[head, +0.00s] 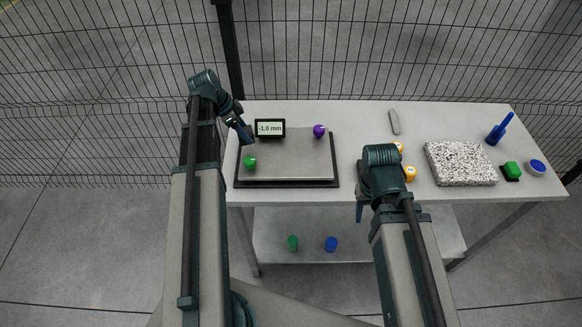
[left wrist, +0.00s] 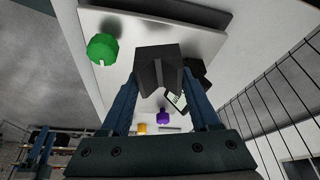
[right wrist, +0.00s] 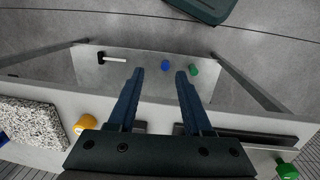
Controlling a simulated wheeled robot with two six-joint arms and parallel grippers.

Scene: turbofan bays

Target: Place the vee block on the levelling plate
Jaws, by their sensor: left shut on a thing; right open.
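The levelling plate (head: 290,165) is a grey steel plate on a dark base at the left of the table. It has a green knob (head: 249,162) at its front left and a purple knob (head: 319,131) at its back right. A display (head: 270,128) behind it reads -1.0 mm. My left gripper (head: 246,134) is near the plate's back left corner, shut on the dark grey vee block (left wrist: 157,65), whose notch shows in the left wrist view. The block cannot be made out in the head view. My right gripper (right wrist: 160,72) is open and empty by the table's front edge.
Two orange pieces (head: 409,174), a speckled stone slab (head: 460,163), a green knob-like piece (head: 512,170), a round blue-topped piece (head: 536,167) and a blue tool (head: 499,129) occupy the right. Blue (head: 331,244) and green (head: 293,243) cylinders stand on the lower shelf. Mesh fencing stands behind.

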